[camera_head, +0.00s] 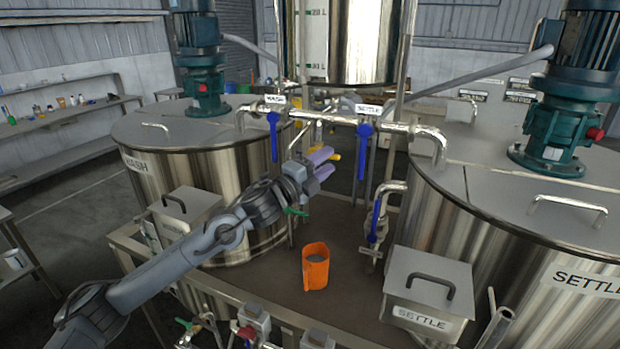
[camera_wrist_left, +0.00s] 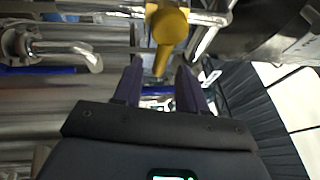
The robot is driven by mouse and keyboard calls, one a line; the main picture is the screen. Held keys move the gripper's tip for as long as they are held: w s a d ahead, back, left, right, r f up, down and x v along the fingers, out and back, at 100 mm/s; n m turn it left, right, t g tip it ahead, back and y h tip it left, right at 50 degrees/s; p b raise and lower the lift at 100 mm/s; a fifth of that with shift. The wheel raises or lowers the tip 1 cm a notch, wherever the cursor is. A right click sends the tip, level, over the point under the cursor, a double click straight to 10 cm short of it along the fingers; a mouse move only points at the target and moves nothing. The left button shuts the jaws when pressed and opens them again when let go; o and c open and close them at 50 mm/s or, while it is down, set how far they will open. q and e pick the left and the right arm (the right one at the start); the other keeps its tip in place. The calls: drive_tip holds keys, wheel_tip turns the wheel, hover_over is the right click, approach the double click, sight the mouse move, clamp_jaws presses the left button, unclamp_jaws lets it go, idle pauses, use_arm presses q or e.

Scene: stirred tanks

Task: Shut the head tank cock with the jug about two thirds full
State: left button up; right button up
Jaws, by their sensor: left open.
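The steel head tank (camera_head: 345,40) stands high at the back centre, with litre marks on its sight strip. My left gripper (camera_head: 327,162) has purple fingers and is open, below the pipe run under that tank. A yellow cock handle (camera_wrist_left: 166,38) shows in the left wrist view, its lever reaching down toward the gap between the fingertips; no grip on it shows. In the head view it is mostly hidden behind the fingers. The orange jug (camera_head: 316,268) stands upright on the brown deck, in front of and below the gripper. Its fill level cannot be read. My right gripper is out of view.
Blue levers hang at the wash cock (camera_head: 273,135) and the settle cock (camera_head: 363,150); another blue lever (camera_head: 377,212) is lower right. Large steel tanks stand left (camera_head: 215,160) and right (camera_head: 470,235). A settle box (camera_head: 430,285) flanks the deck.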

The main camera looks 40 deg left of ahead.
use_arm(q)
drive_tip(key=shift+s+a+f+b, duration=0.15)
drive_tip(key=shift+s+b, duration=0.1)
drive_tip(key=shift+s, duration=0.6)
drive_tip(key=shift+s+d+f+b, duration=0.1)
drive_tip(key=shift+s+f+b, duration=0.15)
drive_tip(key=shift+s, duration=0.65)
drive_tip(key=shift+s+a+f+b, duration=0.1)
drive_tip(key=shift+s+b, duration=0.2)
drive_tip(key=shift+s, duration=0.55)
